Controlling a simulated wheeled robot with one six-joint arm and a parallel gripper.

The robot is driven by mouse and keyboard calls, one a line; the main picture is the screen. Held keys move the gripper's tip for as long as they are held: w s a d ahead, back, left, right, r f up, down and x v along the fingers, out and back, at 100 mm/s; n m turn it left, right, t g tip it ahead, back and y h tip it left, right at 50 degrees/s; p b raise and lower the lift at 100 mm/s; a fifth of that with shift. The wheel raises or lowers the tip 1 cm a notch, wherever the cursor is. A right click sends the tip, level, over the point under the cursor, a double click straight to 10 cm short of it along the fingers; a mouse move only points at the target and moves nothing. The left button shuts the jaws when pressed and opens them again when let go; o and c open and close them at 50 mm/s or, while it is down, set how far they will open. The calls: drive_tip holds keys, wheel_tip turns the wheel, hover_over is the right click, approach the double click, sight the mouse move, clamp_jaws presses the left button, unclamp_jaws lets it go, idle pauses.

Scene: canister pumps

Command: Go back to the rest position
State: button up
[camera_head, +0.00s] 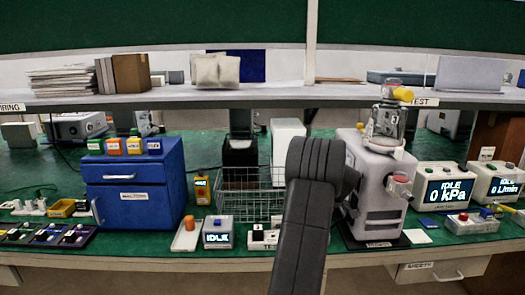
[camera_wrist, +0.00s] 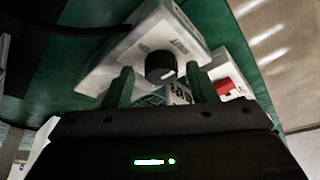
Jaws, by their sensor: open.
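My gripper (camera_wrist: 160,78) shows in the wrist view, with two dark green fingers apart and nothing held between them. A black round knob (camera_wrist: 160,66) on a white box (camera_wrist: 128,52) appears between and beyond the fingertips. The box has lettering that seems to read SHUT. I cannot tell whether the fingers touch anything. In the head view my dark arm rises through the middle of the picture and hides part of the bench; the gripper itself is hidden there.
A white block with a red part (camera_wrist: 225,87) is close to the right finger. The green bench holds a blue drawer cabinet (camera_head: 138,190), wire basket (camera_head: 238,204), grey pump (camera_head: 375,185) and kPa display (camera_head: 446,188). A shelf (camera_head: 190,100) runs above.

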drive_tip(key=m, duration=0.2)
drive_tip(key=m+t+h+p, duration=0.1)
drive_tip(key=m, duration=0.1)
drive_tip(key=shift+s+a+r, duration=0.15)
drive_tip(key=shift+r, duration=0.1)
drive_tip(key=m+h+p, duration=0.1)
drive_tip(key=m, duration=0.1)
drive_tip(key=m+h+p, duration=0.1)
drive_tip(key=m, duration=0.2)
drive_tip(key=shift+t+p, duration=0.3)
drive_tip(key=shift+t, duration=0.1)
drive_tip(key=shift+a+f+m+h+p, duration=0.15)
drive_tip(key=shift+m+h+p, duration=0.4)
drive_tip(key=shift+m, duration=1.35)
drive_tip(key=shift+m+h+b, duration=0.85)
drive_tip(key=shift+m+h, duration=0.1)
drive_tip(key=shift+m, duration=1.25)
drive_tip(key=shift+g, duration=0.3)
drive_tip(key=shift+v, duration=2.95)
